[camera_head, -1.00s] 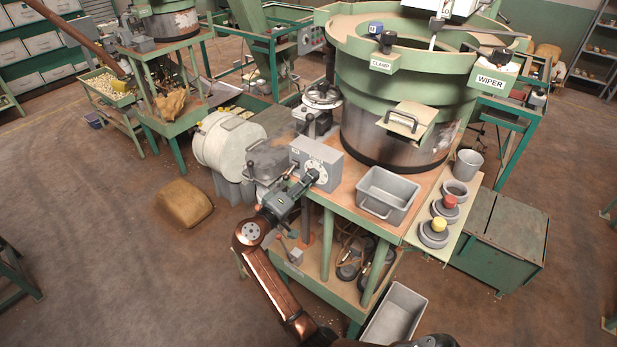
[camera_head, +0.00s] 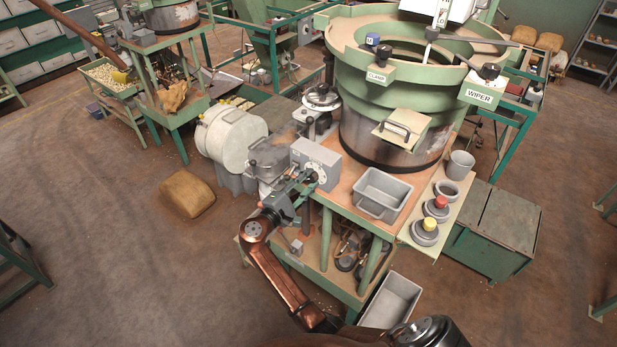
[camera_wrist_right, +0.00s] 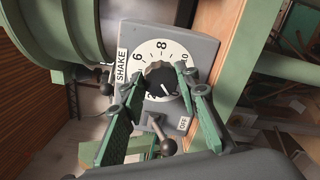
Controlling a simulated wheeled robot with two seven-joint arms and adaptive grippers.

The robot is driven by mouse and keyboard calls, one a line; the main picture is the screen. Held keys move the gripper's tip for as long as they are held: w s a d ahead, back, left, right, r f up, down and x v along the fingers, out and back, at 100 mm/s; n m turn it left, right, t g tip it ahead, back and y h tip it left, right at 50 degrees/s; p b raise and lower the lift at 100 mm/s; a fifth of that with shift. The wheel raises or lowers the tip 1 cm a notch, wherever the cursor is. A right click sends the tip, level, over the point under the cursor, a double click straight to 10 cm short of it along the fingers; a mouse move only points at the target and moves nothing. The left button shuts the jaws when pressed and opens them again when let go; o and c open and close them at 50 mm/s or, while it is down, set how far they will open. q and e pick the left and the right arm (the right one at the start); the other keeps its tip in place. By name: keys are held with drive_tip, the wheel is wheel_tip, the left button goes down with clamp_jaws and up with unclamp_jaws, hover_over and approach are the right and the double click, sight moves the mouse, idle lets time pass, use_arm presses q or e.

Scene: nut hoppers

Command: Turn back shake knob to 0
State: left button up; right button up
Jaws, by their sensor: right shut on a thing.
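The shake knob (camera_wrist_right: 160,80) is round and black, on a white numbered dial (camera_wrist_right: 151,50) in the right wrist view. The figures 6 and 8 read clearly; the lower dial is partly hidden. The knob's white mark points down and to the right. A "SHAKE" label (camera_wrist_right: 122,66) stands left of the dial. My right gripper (camera_wrist_right: 161,83) is shut on the knob, one green finger on each side. In the head view my right gripper (camera_head: 305,182) is at the front of the grey control box (camera_head: 317,158). My left gripper is not in view.
Below the dial are a small lever with a round knob (camera_wrist_right: 168,146) and an "OFF" label (camera_wrist_right: 184,123). A grey tray (camera_head: 382,192) sits on the bench to the right of the box. The large green bowl feeder (camera_head: 395,100) stands behind it.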

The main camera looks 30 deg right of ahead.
drive_tip(key=shift+a+f+n+p, duration=0.1)
drive_tip(key=shift+n+p, duration=0.2)
drive_tip(key=shift+n, duration=0.1)
drive_tip(key=shift+f, duration=0.1)
drive_tip(key=o, duration=1.2)
drive_tip(key=shift+c, duration=0.2)
drive_tip(key=shift+r, duration=0.4)
wheel_tip(320, 180, up, 10)
drive_tip(key=shift+f, duration=0.2)
